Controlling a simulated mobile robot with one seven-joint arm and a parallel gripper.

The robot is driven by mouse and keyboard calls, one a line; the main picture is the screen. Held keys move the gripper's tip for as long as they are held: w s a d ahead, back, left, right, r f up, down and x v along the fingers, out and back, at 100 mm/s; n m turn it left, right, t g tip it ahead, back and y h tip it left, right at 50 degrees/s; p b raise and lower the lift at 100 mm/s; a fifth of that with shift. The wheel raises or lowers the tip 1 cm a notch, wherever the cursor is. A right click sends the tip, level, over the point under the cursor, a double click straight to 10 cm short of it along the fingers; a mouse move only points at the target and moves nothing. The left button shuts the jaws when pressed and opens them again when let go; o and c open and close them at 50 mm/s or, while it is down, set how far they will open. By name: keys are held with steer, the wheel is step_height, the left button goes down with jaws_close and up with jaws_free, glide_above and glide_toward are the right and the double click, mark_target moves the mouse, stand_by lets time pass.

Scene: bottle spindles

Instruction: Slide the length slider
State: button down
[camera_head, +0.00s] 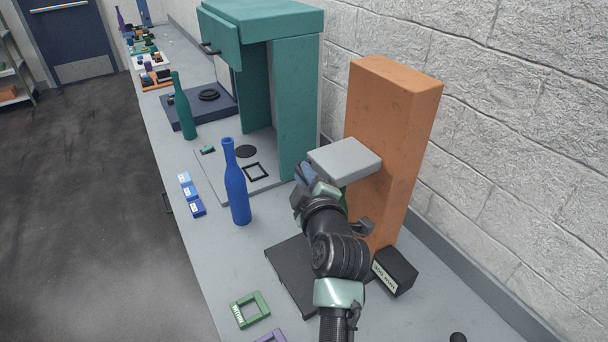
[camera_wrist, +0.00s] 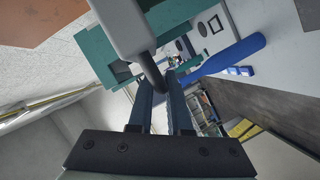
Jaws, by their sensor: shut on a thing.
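A tall orange column (camera_head: 385,135) stands on the bench by the wall. A light grey block (camera_head: 345,160) juts from its side toward my gripper. In the wrist view the grey block (camera_wrist: 122,25) carries a short dark rod (camera_wrist: 150,68) at its end. My gripper (camera_head: 303,180) is at the near left edge of the block. In the wrist view my gripper (camera_wrist: 167,82) is shut on the dark rod, whose end lies between the fingers. A small grey knob (camera_head: 367,226) sits lower by the column. I cannot tell which part is the length slider.
A black box with a white label (camera_head: 395,270) stands at the column's foot. A dark flat plate (camera_head: 290,270) lies below my arm. A blue bottle (camera_head: 236,185) stands to the left, with a green bottle (camera_head: 183,108) behind it. A teal frame (camera_head: 297,110) stands beyond my gripper.

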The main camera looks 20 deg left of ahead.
step_height(320, 180, up, 11)
steer(key=p, duration=0.2)
steer(key=c, duration=0.9)
jaws_free()
steer(key=shift+a+f, duration=0.15)
steer(key=shift+f, duration=0.1)
steer(key=shift+s+d, duration=0.35)
steer(key=shift+d, duration=0.05)
steer(key=b+v, duration=0.4)
steer(key=v, duration=0.8)
steer(key=shift+a, duration=0.1)
